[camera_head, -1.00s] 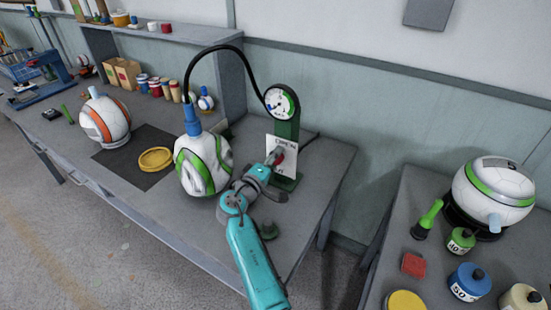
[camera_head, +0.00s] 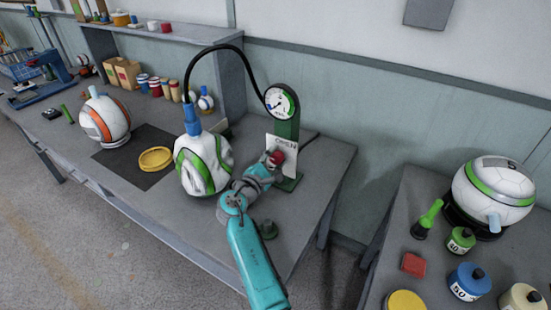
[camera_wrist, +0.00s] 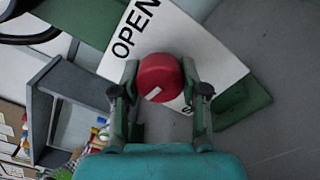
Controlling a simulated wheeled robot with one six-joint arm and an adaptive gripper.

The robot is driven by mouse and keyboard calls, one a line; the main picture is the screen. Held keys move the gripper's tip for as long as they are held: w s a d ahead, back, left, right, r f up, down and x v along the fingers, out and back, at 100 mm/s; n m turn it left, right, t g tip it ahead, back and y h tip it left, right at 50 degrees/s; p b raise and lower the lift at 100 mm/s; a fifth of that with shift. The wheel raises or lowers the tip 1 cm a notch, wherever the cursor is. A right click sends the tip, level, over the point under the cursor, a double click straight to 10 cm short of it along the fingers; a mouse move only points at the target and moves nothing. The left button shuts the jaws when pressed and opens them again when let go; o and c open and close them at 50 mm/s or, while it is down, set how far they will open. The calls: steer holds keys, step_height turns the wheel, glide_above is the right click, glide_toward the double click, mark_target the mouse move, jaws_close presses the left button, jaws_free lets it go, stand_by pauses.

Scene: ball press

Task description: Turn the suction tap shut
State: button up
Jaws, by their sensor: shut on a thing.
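The suction tap is a round red knob (camera_wrist: 158,78) with a white bar mark, in front of a white plate (camera_wrist: 178,40). The plate reads OPEN at one end; the other word is mostly hidden by my gripper. In the wrist view the bar points to the lower left, not straight at OPEN. My gripper (camera_wrist: 160,76) is shut on the knob, one finger on each side. In the head view the knob (camera_head: 277,157) shows at my gripper's end, on the green stand (camera_head: 287,131) with a round gauge (camera_head: 281,102).
A black hose (camera_head: 240,56) arches from the gauge to a blue fitting (camera_head: 192,118) on a dented white-green ball (camera_head: 202,164), close left of my wrist. A yellow ring (camera_head: 155,159) lies on a dark mat. A second table with pots stands right, across a gap.

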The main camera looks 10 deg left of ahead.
steer(key=shift+n, duration=0.7)
steer(key=o, duration=1.1)
steer(key=shift+o, duration=0.2)
steer(key=shift+s, duration=0.15)
steer(key=v, duration=1.1)
steer(key=shift+s+a, duration=0.15)
steer(key=shift+s, duration=0.2)
